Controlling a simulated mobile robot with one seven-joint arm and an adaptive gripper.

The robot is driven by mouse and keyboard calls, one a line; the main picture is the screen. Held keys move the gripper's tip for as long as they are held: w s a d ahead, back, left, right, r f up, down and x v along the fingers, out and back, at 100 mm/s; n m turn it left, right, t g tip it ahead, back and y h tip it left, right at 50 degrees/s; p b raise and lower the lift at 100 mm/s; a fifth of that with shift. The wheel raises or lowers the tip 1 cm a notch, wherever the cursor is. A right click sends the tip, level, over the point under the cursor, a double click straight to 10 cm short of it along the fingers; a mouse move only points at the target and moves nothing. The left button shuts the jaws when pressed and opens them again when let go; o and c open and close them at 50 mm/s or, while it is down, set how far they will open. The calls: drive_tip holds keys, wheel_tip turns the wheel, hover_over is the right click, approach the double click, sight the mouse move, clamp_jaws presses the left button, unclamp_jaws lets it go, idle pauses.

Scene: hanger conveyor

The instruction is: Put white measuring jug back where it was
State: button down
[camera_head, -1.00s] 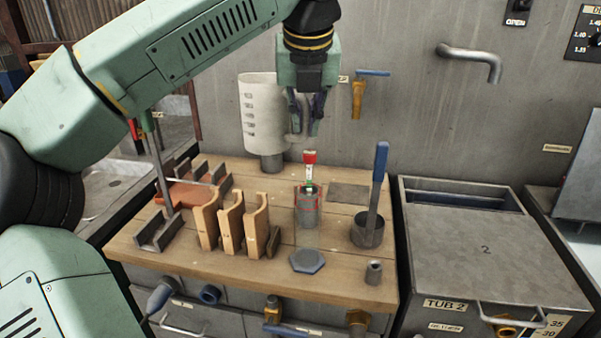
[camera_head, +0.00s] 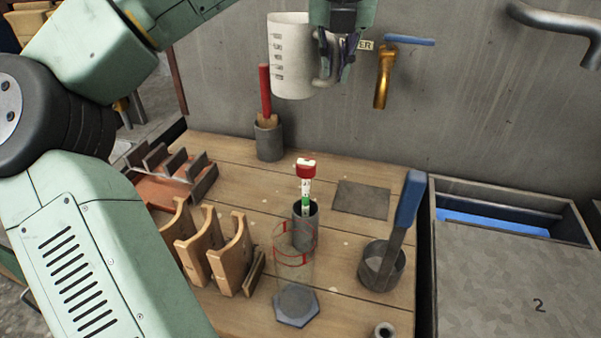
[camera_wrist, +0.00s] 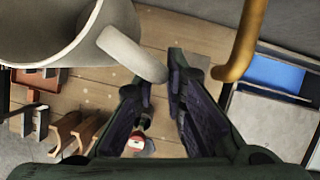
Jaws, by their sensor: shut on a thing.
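The white measuring jug (camera_head: 292,60), with dark marks on its side, hangs upright in the air in front of the grey wall, above the back of the wooden bench. My gripper (camera_head: 335,72) is shut on its handle at the jug's right side. In the wrist view the jug (camera_wrist: 50,35) shows at upper left, with its handle reaching the fingers of my gripper (camera_wrist: 160,75). The fingers hide part of the grip. A bare grey square plate (camera_head: 362,199) lies on the bench at the back right, below and right of the jug.
A brass tap (camera_head: 382,75) with a blue lever is close right of my gripper. Below stand a red-handled brush in a cup (camera_head: 269,140), a clear cylinder (camera_head: 294,262), a red-capped float (camera_head: 306,170), wooden cradles (camera_head: 232,255) and a blue-handled tool in a pot (camera_head: 381,268).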

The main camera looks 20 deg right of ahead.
drive_tip(key=shift+s+a+f+b, duration=0.15)
drive_tip(key=shift+f+b, duration=0.5)
drive_tip(key=shift+f, duration=5.15)
drive_tip(key=shift+s+a+f+b, duration=0.1)
drive_tip(key=shift+f+b, duration=0.5)
drive_tip(key=shift+f, duration=5.15)
drive_tip(key=shift+f, duration=0.15)
drive_tip(key=c, duration=1.6)
unclamp_jaws()
drive_tip(key=shift+c, duration=0.2)
drive_tip(key=b+v, duration=0.2)
drive_tip(key=v, duration=1)
drive_tip(key=shift+d, duration=0.1)
